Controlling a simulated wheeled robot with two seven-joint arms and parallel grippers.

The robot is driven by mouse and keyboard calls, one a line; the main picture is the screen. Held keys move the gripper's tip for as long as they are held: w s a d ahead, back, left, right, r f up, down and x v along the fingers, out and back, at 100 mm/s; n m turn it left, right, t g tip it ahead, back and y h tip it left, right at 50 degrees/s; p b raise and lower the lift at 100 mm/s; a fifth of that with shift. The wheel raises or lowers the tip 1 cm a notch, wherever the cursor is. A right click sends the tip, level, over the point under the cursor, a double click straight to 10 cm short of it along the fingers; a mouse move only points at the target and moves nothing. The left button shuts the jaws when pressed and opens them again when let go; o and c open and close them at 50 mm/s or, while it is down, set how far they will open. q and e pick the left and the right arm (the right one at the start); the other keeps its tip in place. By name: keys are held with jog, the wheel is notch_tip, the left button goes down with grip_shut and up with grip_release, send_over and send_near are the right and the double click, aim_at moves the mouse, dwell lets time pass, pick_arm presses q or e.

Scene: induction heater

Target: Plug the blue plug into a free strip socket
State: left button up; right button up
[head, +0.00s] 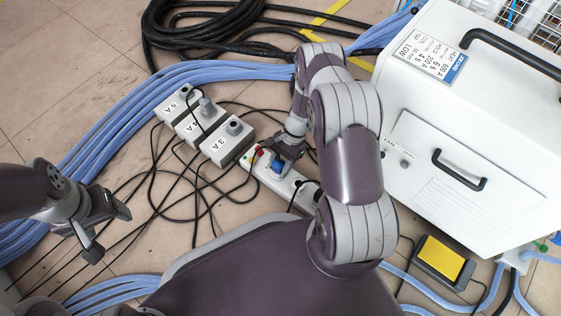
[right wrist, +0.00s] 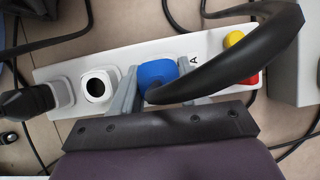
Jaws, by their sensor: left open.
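The blue plug (head: 278,167) is at the white power strip (head: 308,196) in the head view. In the right wrist view the blue plug (right wrist: 157,75) sits between the two grey fingers of my right gripper (right wrist: 158,68), which look shut on it. A thick black cable arches from it to the right. Whether its pins are in a socket is hidden. On the strip (right wrist: 120,58), an empty round socket (right wrist: 98,85) is left of the blue plug, and a dark plug (right wrist: 28,101) fills the end socket. My left gripper (head: 108,228) is open and empty, far left.
Yellow (right wrist: 234,39) and red (right wrist: 251,79) buttons sit at the strip's right end. Labelled grey boxes (head: 227,143) stand left of the strip among loose black cables. A white heater cabinet (head: 470,130) stands at right. Blue hoses (head: 215,72) cross the floor.

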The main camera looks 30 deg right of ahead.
jog(key=o, duration=0.5)
jog(key=shift+x, duration=0.9)
jog(key=shift+w+r, duration=0.15)
jog(key=shift+w, duration=0.15)
pick_arm(q)
jog(key=shift+w+a+f, duration=0.15)
jog(key=shift+w+f, duration=0.15)
jog(key=shift+w, duration=0.1)
pick_arm(e)
jog(key=shift+d+r, duration=0.1)
